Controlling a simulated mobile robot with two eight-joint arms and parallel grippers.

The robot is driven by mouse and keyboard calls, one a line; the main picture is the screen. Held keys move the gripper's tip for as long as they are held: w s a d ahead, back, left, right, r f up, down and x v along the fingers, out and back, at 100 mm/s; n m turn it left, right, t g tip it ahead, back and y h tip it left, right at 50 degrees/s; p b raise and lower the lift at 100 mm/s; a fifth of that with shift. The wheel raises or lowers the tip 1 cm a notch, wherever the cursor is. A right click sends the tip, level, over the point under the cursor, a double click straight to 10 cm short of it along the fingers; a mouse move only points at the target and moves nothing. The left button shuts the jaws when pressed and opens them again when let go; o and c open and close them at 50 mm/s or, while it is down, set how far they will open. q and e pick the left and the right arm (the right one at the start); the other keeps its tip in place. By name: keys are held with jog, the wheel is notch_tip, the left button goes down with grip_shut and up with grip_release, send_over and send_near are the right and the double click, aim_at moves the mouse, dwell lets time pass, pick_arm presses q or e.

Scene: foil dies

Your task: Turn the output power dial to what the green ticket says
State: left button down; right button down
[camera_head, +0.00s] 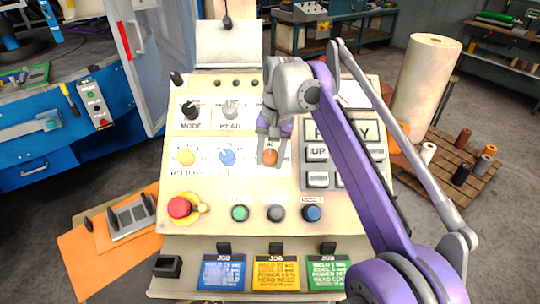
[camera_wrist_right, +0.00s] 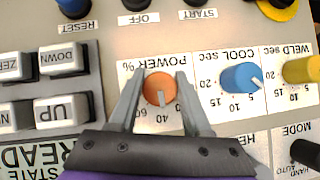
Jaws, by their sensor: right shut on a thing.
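The orange power dial (camera_wrist_right: 160,88) sits on the panel under the label POWER %, and it also shows in the head view (camera_head: 270,157). Its pale pointer mark points close to the 40 on its scale. My right gripper (camera_wrist_right: 160,77) comes down on the dial with one finger on each side, shut on it. The green ticket (camera_head: 329,274) stands at the lower right of the console; its print is too small to read surely. My left gripper is not in view.
The blue cool dial (camera_wrist_right: 241,78) and yellow weld dial (camera_wrist_right: 302,69) sit beside the power dial. UP and DOWN keys (camera_wrist_right: 60,58) are on its other side. A red stop knob (camera_head: 179,207), several push buttons, and blue (camera_head: 222,272) and yellow (camera_head: 276,273) tickets are lower down.

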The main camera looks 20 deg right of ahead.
jog(key=n+h+p, duration=0.2)
jog(key=n, duration=0.1)
jog(key=shift+r+g+p, duration=0.2)
jog(key=shift+g+p, duration=0.1)
jog(key=shift+p, duration=0.1)
jog(key=shift+d+n+h+p, duration=0.1)
jog(key=shift+n+h+p, duration=0.45)
jog(key=shift+n, duration=0.45)
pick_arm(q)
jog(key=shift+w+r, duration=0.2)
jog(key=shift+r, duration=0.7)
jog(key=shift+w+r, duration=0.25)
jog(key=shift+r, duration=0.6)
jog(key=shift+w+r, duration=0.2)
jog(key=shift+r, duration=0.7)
pick_arm(e)
jog(key=shift+f+n+h, duration=0.1)
jog(key=shift+n+h, duration=0.55)
jog(key=shift+n, duration=0.25)
jog(key=shift+c, duration=1.8)
grip_release()
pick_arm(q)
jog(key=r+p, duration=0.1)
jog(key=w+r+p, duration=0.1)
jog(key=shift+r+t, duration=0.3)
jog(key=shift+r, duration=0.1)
pick_arm(e)
jog(key=v, duration=1)
jog(key=shift+r, duration=0.35)
